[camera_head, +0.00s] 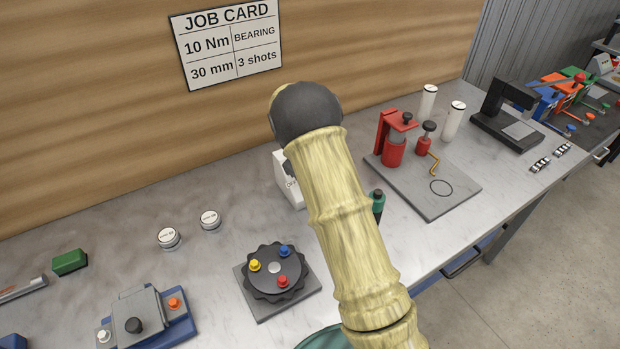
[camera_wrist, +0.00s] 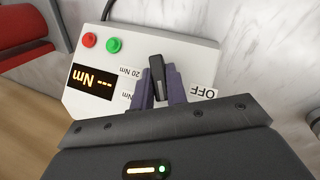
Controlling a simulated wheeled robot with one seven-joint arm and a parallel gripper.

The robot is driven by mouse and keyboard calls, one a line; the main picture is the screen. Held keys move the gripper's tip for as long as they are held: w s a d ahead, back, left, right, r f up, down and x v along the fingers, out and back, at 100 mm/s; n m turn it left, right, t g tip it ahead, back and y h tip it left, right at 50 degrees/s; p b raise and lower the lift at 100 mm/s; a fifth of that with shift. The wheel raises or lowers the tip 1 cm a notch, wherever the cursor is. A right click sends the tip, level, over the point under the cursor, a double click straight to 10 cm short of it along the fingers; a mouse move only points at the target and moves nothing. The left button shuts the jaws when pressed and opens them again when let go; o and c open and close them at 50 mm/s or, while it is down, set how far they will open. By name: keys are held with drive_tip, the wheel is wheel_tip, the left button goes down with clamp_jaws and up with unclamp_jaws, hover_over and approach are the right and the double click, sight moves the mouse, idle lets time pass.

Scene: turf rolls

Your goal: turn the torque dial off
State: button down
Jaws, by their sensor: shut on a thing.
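The torque dial (camera_wrist: 155,66) is a black bar-shaped knob on a light grey control box (camera_wrist: 190,52) in the wrist view. My gripper (camera_wrist: 161,84) is shut on the dial, with one purple finger on each side. The dial's bar stands nearly upright in this view. An OFF label (camera_wrist: 210,92) is to its right and a 20 Nm label (camera_wrist: 130,72) to its left. Another Nm label is partly covered by a finger. In the head view the box (camera_head: 282,180) is mostly hidden behind my arm.
On the bench are a black round dial plate (camera_head: 274,268) with coloured knobs, a red press (camera_head: 394,140), two white cylinders, a green bottle (camera_head: 377,203) and a blue-based fixture (camera_head: 180,329).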

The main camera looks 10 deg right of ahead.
drive_tip(key=n+t+h+b, duration=0.1)
drive_tip(key=b, duration=0.1)
drive_tip(key=n+t+b, duration=0.1)
drive_tip(key=n+b, duration=0.1)
drive_tip(key=shift+s+a+f+h, duration=0.1)
drive_tip(key=shift+a+f+h, duration=0.1)
drive_tip(key=shift+f+h, duration=0.2)
drive_tip(key=n+t+h+b, duration=0.1)
drive_tip(key=n+b, duration=0.1)
drive_tip(key=b, duration=0.2)
drive_tip(key=shift+t+b, duration=0.3)
drive_tip(key=n+t+b, duration=0.1)
drive_tip(key=n+b, duration=0.1)
drive_tip(key=b, duration=0.2)
drive_tip(key=n+t+b, duration=0.1)
drive_tip(key=n+b, duration=0.1)
drive_tip(key=b, duration=0.3)
drive_tip(key=shift+s+f+t+h, duration=0.2)
drive_tip(key=shift+t+h, duration=0.1)
drive_tip(key=shift+h, duration=0.1)
drive_tip(key=n+t+b, duration=0.1)
drive_tip(key=b, duration=0.3)
drive_tip(key=shift+r, duration=0.1)
drive_tip(key=shift+r+n+b, duration=0.1)
drive_tip(key=shift+n+b, duration=0.2)
drive_tip(key=shift+b, duration=0.05)
drive_tip(key=shift+r+t+b, duration=0.15)
drive_tip(key=shift+t+b, duration=0.15)
drive_tip(key=c, duration=1.4)
unclamp_jaws()
